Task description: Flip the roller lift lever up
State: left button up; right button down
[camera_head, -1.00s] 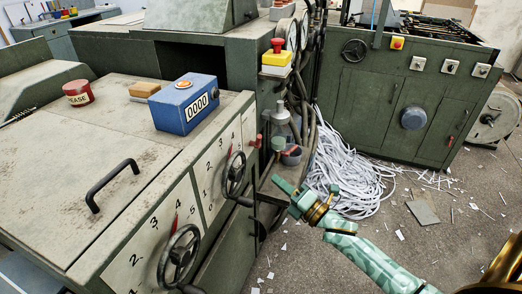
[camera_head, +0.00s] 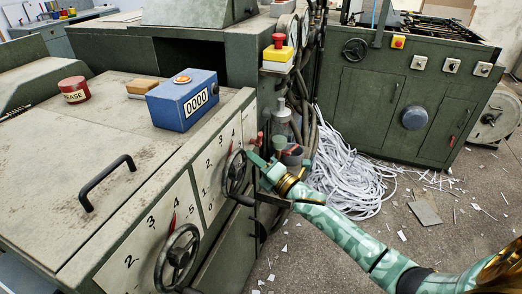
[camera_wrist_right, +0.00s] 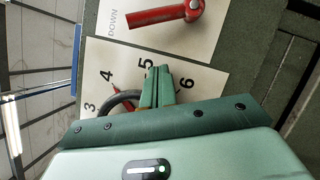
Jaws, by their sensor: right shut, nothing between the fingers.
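The red lever (camera_wrist_right: 165,15) sits on a pale plate marked DOWN at the top of the right wrist view, its free end near that word. In the head view it shows as a small red piece (camera_head: 259,139) at the right end of the machine's front. My right gripper (camera_head: 255,160) is shut and empty just below it, beside the far handwheel. In the right wrist view its fingertips (camera_wrist_right: 158,75) are together over the numbered dial plate, with a gap to the lever. My left gripper is not in view.
The far handwheel (camera_head: 236,172) is close left of my right gripper; a nearer handwheel (camera_head: 178,256) stands in front. A blue counter box (camera_head: 183,100) and black handle (camera_head: 107,182) are on top. Hoses and paper strips (camera_head: 345,175) lie behind. Floor at right is mostly open.

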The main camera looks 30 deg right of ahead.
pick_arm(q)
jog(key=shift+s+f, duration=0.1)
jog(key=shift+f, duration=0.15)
pick_arm(e)
jog(key=shift+w+d+r, duration=0.2)
jog(key=shift+d+r, duration=0.05)
jog(key=shift+d, duration=0.3)
jog(key=shift+w+d+r, duration=0.2)
jog(key=shift+d+r, duration=0.1)
jog(key=shift+d, duration=0.25)
jog(key=shift+w+d+r, duration=0.2)
jog(key=shift+d+r, duration=0.05)
jog(key=shift+d, duration=0.3)
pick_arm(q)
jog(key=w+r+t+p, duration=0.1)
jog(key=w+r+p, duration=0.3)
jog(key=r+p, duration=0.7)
pick_arm(e)
jog(key=w+d+r+m+g+h, duration=0.1)
jog(key=w+d+r+m+g, duration=0.2)
jog(key=m, duration=0.5)
jog(key=shift+d+m+g, duration=0.4)
jog(key=shift+d, duration=0.25)
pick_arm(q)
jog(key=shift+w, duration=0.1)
pick_arm(e)
jog(key=shift+w+d+r, duration=0.1)
jog(key=shift+w+r, duration=0.05)
jog(key=shift+w, duration=0.05)
